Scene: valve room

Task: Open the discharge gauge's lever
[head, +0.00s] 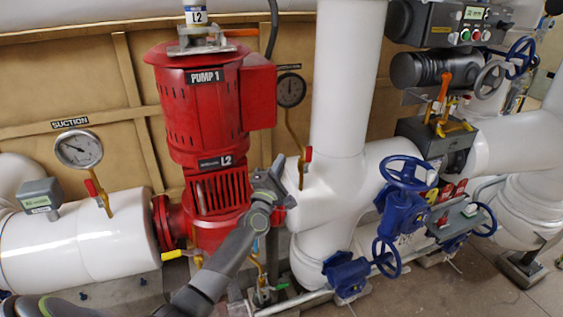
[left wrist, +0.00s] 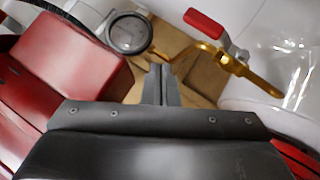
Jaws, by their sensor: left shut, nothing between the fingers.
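The discharge gauge (head: 290,89) is a dark round dial behind and right of the red pump; its label is too small to read. Its brass pipe runs down to a small valve with a red lever (head: 308,154) beside the white vertical pipe. In the left wrist view the gauge (left wrist: 130,33) is upper left, and the red lever (left wrist: 204,23) stands out at an angle to the brass valve (left wrist: 228,60). My left gripper (head: 279,163) is shut and empty, left of the lever in the head view. Its fingertips (left wrist: 160,70) appear apart from the lever. My right gripper is out of view.
The red pump (head: 205,110) stands close on the left, and the white pipe (head: 345,80) on the right. The suction gauge (head: 78,149) has its own red lever (head: 92,187) farther left. Blue handwheels (head: 405,173) stand at right.

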